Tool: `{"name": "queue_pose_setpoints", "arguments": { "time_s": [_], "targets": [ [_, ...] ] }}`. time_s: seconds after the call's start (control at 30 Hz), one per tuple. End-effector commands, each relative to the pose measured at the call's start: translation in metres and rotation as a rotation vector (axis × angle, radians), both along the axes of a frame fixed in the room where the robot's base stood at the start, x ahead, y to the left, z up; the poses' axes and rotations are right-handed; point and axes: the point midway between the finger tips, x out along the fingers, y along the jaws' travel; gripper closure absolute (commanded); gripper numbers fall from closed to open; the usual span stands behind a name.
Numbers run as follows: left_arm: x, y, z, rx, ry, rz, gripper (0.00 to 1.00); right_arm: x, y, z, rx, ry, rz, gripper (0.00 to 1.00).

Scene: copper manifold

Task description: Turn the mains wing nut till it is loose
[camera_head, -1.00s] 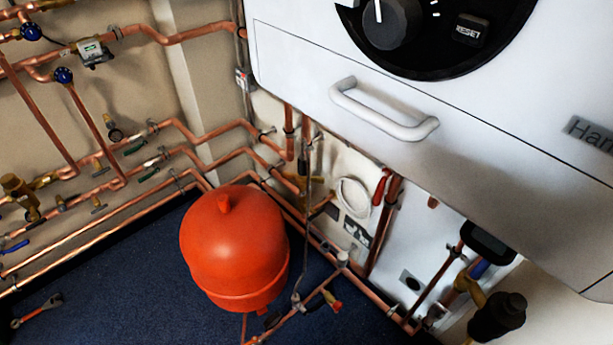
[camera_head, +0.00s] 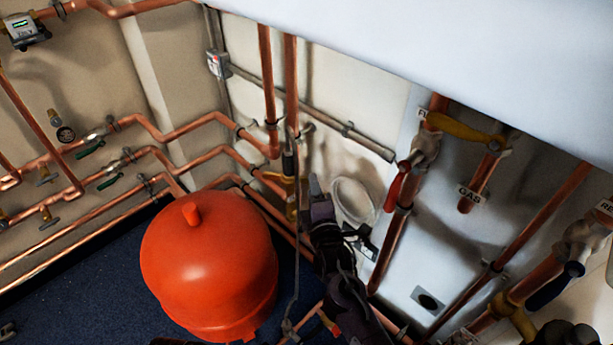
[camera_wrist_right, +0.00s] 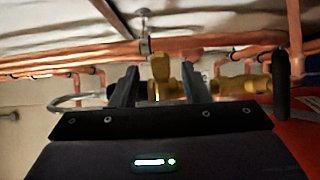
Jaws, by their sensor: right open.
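My right gripper (camera_head: 316,195) is in front of the pipes beside a brass fitting (camera_head: 290,203), right of the orange vessel. In the right wrist view its two fingers (camera_wrist_right: 160,72) stand apart. An upright brass piece (camera_wrist_right: 160,67), which looks like the mains wing nut, shows in the gap between them, beyond or at the fingertips. It stands on a brass valve body that runs to the right along a copper pipe. I cannot tell whether the fingers touch it. In the head view the wing nut itself is too small or covered to make out.
The orange vessel (camera_head: 208,262) stands close left of my right arm. The white boiler casing (camera_head: 450,60) overhangs above right. Copper pipes run along the wall, and a red-handled valve (camera_head: 396,185) and a white coiled hose (camera_head: 352,200) are just right of the gripper.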

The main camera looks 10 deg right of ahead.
Motion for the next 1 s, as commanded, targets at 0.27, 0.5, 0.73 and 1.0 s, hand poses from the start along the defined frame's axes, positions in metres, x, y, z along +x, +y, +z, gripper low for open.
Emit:
{"name": "queue_pose_setpoints", "arguments": {
  "time_s": [0.27,0.5,0.73,1.0],
  "targets": [
    [-0.003,-0.002,0.018,-0.003,-0.004,-0.011,0.15,0.044,0.0,-0.001,0.001,-0.001,0.0,0.58],
    [-0.003,-0.004,0.021,-0.008,-0.017,-0.016,0.15,0.055,0.0,-0.001,0.001,0.002,0.001,0.58],
    [-0.002,-0.004,0.021,-0.008,-0.018,-0.016,0.15,0.055,0.0,-0.001,0.002,0.002,0.001,0.63],
    [-0.002,-0.004,0.021,-0.008,-0.018,-0.016,0.15,0.055,0.0,-0.001,0.002,0.002,0.001,0.99]
  ]
}}
